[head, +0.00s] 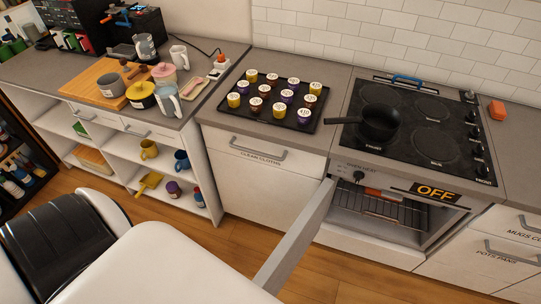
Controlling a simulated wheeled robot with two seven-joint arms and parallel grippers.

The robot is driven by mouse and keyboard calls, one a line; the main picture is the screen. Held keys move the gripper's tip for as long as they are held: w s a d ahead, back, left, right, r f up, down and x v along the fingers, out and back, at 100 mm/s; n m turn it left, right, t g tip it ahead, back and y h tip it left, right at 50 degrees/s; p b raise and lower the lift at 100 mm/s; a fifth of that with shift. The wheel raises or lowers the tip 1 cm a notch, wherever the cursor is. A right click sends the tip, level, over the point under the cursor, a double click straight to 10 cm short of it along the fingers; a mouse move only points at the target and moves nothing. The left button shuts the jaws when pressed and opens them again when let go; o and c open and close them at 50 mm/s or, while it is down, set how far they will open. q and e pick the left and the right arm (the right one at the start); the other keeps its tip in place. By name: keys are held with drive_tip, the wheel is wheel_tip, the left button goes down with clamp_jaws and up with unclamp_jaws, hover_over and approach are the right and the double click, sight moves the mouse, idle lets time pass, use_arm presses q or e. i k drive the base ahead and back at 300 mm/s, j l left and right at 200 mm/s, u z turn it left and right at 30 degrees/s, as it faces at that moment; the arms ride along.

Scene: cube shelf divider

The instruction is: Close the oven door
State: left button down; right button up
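The oven door (296,240) is open. It is seen nearly edge-on as a grey panel, standing out from the left side of the oven front towards the bottom of the picture. The oven cavity (385,232) is exposed, with a wire rack (375,208) and a reddish item on the rack. A black panel on the oven reads "OFF" (435,192). The lower end of the door is partly covered by a large white shape in the foreground. Neither of my grippers is in view.
A black pan (379,123) sits on the cooktop (436,138), its handle pointing left. A dark tray (308,127) of capped jars is on the counter. Drawers flank the oven. Open shelves (112,170) with mugs stand left. Wooden floor (232,248) is clear left of the door.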

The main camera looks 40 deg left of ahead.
sight(272, 277)
drive_tip(key=k+j+z, duration=0.1)
drive_tip(key=j, duration=0.25)
drive_tip(key=k+j+z, duration=0.1)
drive_tip(key=j, duration=0.3)
drive_tip(key=k+j+z, duration=0.1)
drive_tip(key=j, duration=0.25)
drive_tip(key=k+j+z, duration=0.1)
drive_tip(key=j, duration=0.25)
drive_tip(key=k+j+z, duration=0.1)
drive_tip(key=k+j, duration=0.15)
drive_tip(key=i+j+z, duration=0.3)
drive_tip(key=j, duration=0.2)
drive_tip(key=i+j+z, duration=0.15)
drive_tip(key=j, duration=0.15)
drive_tip(key=k+l, duration=0.05)
